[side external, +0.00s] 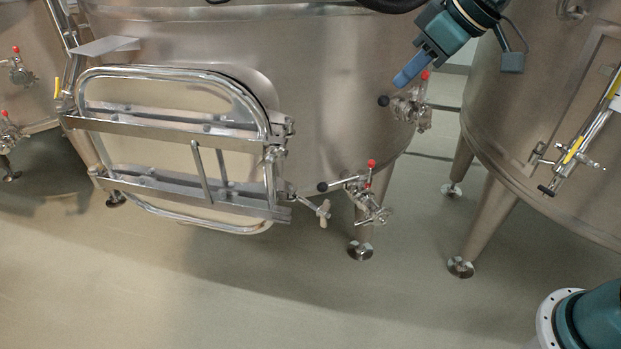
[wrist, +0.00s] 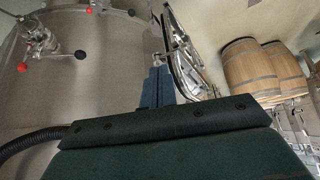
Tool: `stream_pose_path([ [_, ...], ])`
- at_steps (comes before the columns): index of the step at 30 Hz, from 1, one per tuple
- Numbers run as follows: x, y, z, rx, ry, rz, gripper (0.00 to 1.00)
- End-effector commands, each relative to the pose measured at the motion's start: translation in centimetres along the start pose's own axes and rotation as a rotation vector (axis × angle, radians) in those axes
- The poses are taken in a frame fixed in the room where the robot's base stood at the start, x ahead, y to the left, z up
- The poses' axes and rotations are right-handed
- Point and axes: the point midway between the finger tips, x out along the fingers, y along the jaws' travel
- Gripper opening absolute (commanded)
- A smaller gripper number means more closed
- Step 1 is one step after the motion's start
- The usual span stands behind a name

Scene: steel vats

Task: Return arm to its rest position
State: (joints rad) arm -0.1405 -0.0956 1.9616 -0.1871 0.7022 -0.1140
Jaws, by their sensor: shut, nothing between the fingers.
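My gripper (side external: 402,81) is in the upper right of the side view, pointing down and left, with its blue fingers shut and empty. It appears close to a valve with a red knob and black handle (side external: 411,106) on the central steel vat (side external: 330,110); I cannot tell whether they touch. In the wrist view my shut blue fingers (wrist: 158,86) point up the picture, with the vat (wrist: 90,70) behind and to the left. A valve with a black knob (wrist: 40,40) is at the upper left there, apart from the fingers.
The vat's rectangular manway door (side external: 180,140) has a metal frame. A lower red-knobbed valve (side external: 365,199) sticks out near a vat leg. Another vat (side external: 530,130) stands at right. Wooden barrels (wrist: 255,68) show in the wrist view. The front floor (side external: 200,300) is clear.

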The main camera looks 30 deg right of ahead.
Motion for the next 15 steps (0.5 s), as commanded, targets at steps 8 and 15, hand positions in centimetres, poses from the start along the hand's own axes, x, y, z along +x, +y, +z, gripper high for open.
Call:
stream_pose_path([
  [8,-4.5,0.7,7.0,0.112,-0.029,0.072,0.0],
  [15,-7.1,0.7,13.5,0.213,-0.053,0.13,0.0],
])
